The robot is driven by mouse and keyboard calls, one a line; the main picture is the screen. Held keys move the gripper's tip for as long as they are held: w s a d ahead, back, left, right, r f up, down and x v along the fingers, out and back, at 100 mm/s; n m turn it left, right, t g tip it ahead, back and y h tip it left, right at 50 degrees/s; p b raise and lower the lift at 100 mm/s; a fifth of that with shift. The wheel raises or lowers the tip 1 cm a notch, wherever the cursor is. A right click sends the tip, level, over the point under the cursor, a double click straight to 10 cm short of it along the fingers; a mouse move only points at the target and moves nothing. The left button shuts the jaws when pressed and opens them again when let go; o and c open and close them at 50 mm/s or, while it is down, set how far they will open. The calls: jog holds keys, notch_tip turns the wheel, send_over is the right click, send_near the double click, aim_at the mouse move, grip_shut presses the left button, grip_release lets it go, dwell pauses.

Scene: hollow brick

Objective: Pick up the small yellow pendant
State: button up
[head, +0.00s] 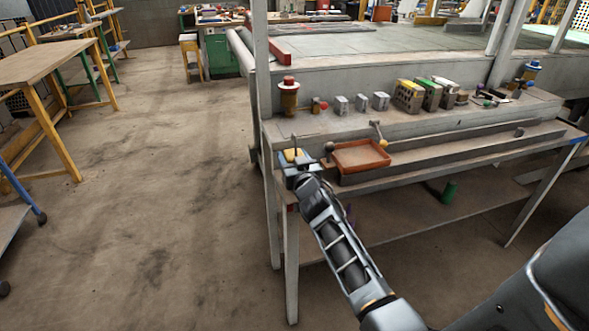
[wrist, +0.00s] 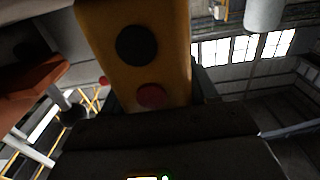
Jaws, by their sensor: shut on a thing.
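The small yellow pendant (head: 293,155) is at the left end of the grey bench in the head view. In the wrist view the pendant (wrist: 165,70) fills the upper middle, with one black and one red button facing the camera. My gripper (head: 299,166) is shut on it, its jaws mostly hidden behind the pendant and the dark gripper body. In the head view a thin dark line rises above the pendant. I cannot tell whether the pendant touches the bench.
An orange tray (head: 360,157) lies close to the right of my gripper, with a dark round knob (head: 329,147) between them. A yellow-brown cylinder with a red top (head: 288,97) stands behind. Several small blocks line the shelf further right. The floor (head: 150,170) to the left is clear.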

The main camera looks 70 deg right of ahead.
jog(key=shift+c, duration=0.6)
jog(key=shift+r, duration=0.15)
